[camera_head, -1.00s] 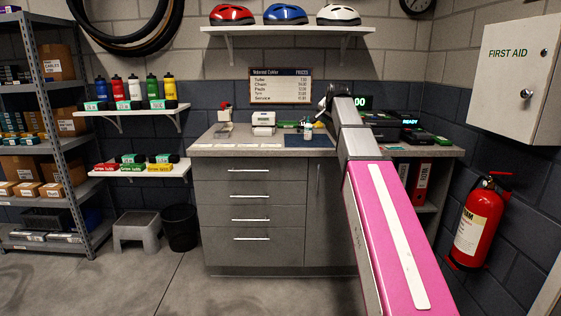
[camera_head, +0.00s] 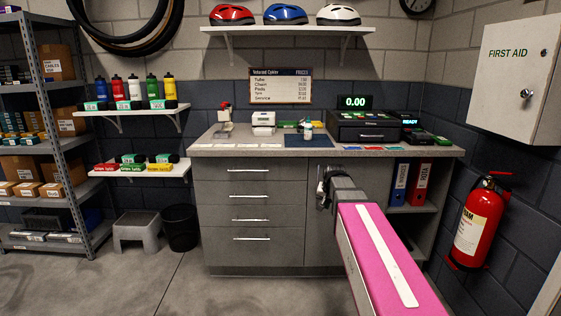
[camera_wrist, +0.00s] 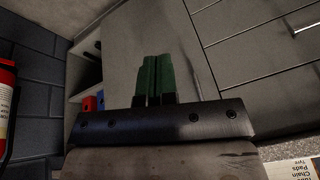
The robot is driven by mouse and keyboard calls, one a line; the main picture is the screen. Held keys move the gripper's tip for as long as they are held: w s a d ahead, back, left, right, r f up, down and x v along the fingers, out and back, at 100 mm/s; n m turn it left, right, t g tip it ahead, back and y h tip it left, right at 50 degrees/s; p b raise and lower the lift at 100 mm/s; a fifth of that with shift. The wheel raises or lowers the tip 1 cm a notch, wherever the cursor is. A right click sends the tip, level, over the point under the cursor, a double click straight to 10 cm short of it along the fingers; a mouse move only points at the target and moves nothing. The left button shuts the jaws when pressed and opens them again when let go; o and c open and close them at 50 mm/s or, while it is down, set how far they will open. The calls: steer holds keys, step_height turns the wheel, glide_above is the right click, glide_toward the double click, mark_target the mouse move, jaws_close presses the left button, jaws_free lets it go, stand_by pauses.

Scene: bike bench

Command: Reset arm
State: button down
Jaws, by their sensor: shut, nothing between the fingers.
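My gripper (camera_wrist: 153,72) shows in the wrist view with its two green fingers side by side and touching. It is shut, with nothing between the fingers. In the head view my pink arm reaches in from the lower right. My gripper (camera_head: 323,186) is at the far end of the arm, in front of the grey cabinet (camera_head: 250,258), below the worktop level. The fingertips are too small to make out in the head view. I cannot tell how far they are from the cabinet front.
The worktop (camera_head: 220,151) holds a cash register (camera_head: 362,127), a white printer (camera_head: 263,120) and a small white bottle (camera_head: 308,131). Blue and red binders (camera_head: 421,184) stand in the open shelf. A fire extinguisher (camera_head: 477,222) hangs at right.

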steer(key=s+f+n+g, duration=0.3)
steer(key=s+f+g, duration=0.1)
steer(key=s+f, duration=1.4)
steer(key=s, duration=0.3)
steer(key=shift+s+n, duration=0.2)
steer(key=shift+n, duration=0.1)
steer(key=shift+f, duration=0.1)
